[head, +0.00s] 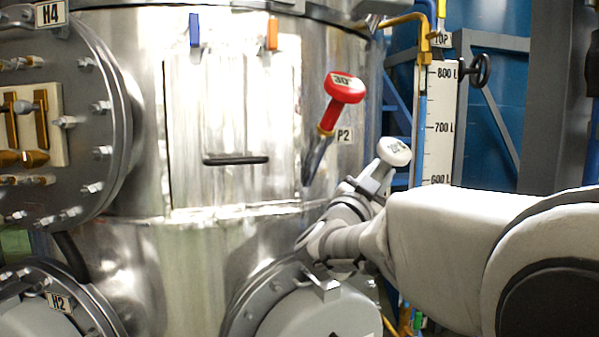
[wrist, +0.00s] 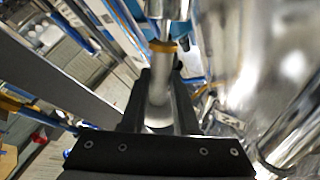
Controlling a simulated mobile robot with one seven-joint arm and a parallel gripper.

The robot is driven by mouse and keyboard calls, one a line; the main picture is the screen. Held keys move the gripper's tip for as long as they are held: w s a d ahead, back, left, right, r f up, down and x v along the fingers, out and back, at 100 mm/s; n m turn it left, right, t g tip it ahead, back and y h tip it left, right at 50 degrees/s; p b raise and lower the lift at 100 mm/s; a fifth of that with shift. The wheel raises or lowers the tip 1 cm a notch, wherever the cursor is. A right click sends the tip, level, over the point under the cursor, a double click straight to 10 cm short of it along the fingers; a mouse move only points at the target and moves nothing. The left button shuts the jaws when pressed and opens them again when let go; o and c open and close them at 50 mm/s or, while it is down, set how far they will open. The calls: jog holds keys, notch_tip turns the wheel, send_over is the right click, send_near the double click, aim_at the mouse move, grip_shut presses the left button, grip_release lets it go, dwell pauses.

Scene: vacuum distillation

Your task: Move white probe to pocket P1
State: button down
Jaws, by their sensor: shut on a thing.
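The white probe (head: 394,151), with a round white head and a dark label, is in my gripper (head: 372,184), to the right of the vessel. In the wrist view the dark fingers of my gripper (wrist: 161,82) are shut around the pale shaft of the probe (wrist: 160,95). An orange band (wrist: 162,46) shows on it above the fingers. The probe's lower end is hidden in the head view. I see no P1 label; pocket P1 cannot be made out.
A red probe (head: 343,88) leans in a pocket at the label P2 (head: 344,135), close above my gripper. The steel vessel (head: 190,255) fills the middle. A level gauge (head: 437,125) stands at the right. A flanged port (head: 318,310) sits below my wrist.

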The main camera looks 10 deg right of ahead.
jog(key=shift+w+f, duration=0.1)
jog(key=shift+f, duration=0.1)
jog(key=c, duration=0.6)
grip_release()
jog(key=shift+f, duration=0.1)
jog(key=shift+s+a+f, duration=0.25)
jog(key=shift+a, duration=0.1)
jog(key=s+a, duration=1.1)
jog(key=shift+s+f, duration=0.25)
jog(key=shift+f, duration=0.15)
